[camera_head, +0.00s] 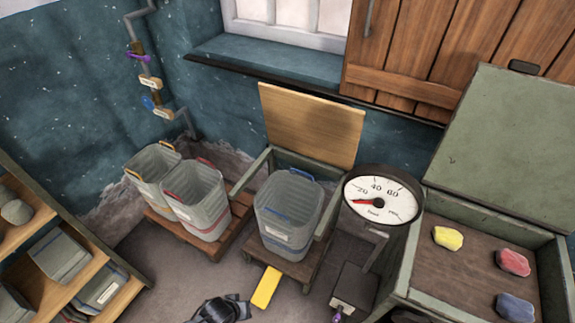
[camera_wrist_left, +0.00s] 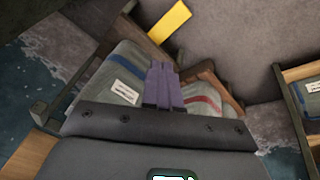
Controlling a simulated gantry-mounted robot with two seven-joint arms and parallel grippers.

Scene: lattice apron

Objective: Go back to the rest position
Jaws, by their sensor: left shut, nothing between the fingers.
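My left gripper (camera_wrist_left: 162,66) shows in the left wrist view as two purple fingers closed together, with nothing between them. Behind the fingers in that view are a grey bin with a blue stripe (camera_wrist_left: 116,72) and a grey bin with a red stripe (camera_wrist_left: 204,98). I cannot make out either gripper's fingers in the head view. A black jointed part (camera_head: 219,310) shows at its bottom edge; I cannot tell what it is. My right gripper is not in view.
Two more bins (camera_head: 197,200) stand left on a wooden pallet. A yellow block (camera_head: 266,287) lies in front. An open green chest (camera_head: 480,212) holds coloured lumps. Shelves (camera_head: 118,288) stand lower left.

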